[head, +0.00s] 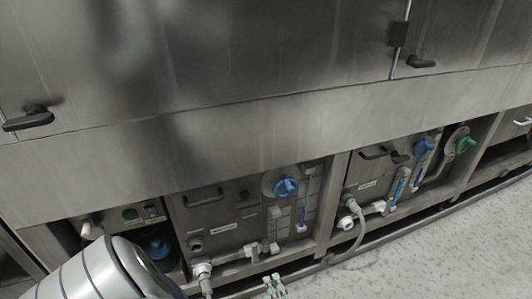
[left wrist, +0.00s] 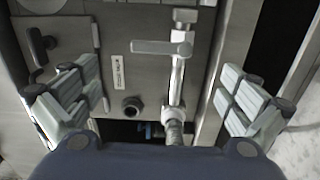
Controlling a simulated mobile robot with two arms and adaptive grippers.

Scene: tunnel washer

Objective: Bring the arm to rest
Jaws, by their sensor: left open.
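My left arm comes in from the lower left in the head view. The tips of my left gripper (head: 274,286) show at the bottom edge, low in front of the washer's lower panel (head: 235,215). In the left wrist view, my left gripper (left wrist: 158,88) has its two grey padded fingers wide apart with nothing between them. Behind the gap are a pipe with a lever valve (left wrist: 165,47) and a round outlet (left wrist: 132,106) on the panel. Whether the fingers touch anything cannot be told. My right gripper is not in view.
Steel washer doors fill the top, with a black handle (head: 27,118) at left. A grey hose (head: 352,243) hangs near the floor. The speckled floor (head: 430,255) at right is clear.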

